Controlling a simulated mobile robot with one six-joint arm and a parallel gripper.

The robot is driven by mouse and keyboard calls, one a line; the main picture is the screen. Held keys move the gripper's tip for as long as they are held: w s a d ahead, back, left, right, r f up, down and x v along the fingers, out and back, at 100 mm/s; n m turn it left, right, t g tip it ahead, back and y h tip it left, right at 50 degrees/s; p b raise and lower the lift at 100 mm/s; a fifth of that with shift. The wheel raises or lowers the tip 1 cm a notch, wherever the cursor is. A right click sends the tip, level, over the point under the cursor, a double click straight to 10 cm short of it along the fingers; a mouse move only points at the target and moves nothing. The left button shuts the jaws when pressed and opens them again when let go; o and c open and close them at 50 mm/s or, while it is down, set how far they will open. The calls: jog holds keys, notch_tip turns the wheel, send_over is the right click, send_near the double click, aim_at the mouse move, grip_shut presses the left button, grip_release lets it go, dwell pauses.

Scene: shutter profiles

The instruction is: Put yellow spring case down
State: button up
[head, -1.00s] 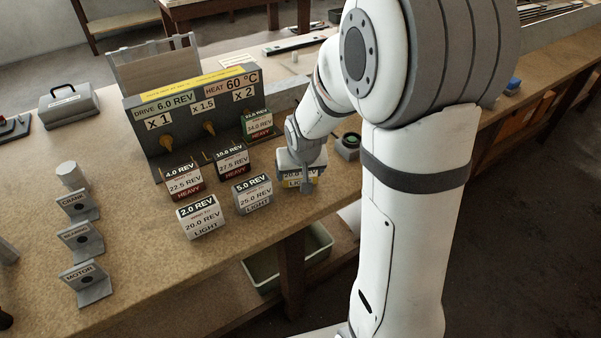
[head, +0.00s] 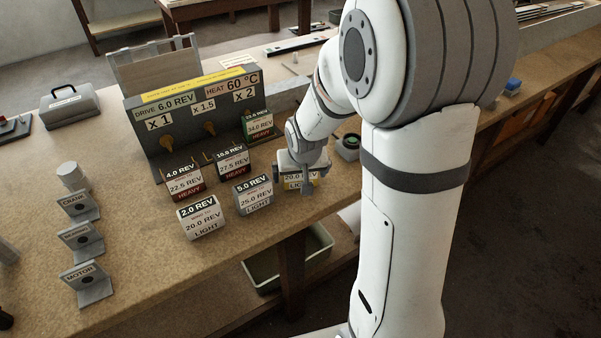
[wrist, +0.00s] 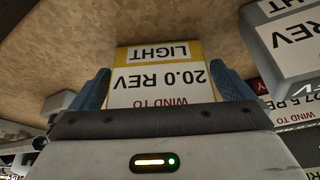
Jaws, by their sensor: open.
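The yellow spring case (head: 301,182), with a white label reading 20.0 REV and LIGHT, is on the bench near its front edge. In the wrist view the yellow case (wrist: 158,80) is upside down in the picture, between the two blue fingers. My gripper (head: 300,178) is at the case, one finger on each side. It is open, with a slim gap showing beside the case. The back of the case is hidden by my gripper and wrist.
The grey 5.0 REV case (head: 253,195) stands just left, and the 2.0 REV case (head: 200,216) further left. Behind are the 10.0 REV case (head: 232,162) and the drive panel (head: 190,115). A small dark-topped block (head: 348,146) stands behind right.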

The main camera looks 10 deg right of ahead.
jog(key=v, duration=1.1)
jog(key=s+r+g, duration=0.1)
jog(key=s, duration=1.6)
jog(key=shift+d+r+n+g, duration=0.25)
jog(key=shift+r+n+g, duration=0.1)
jog(key=shift+n+g, duration=0.05)
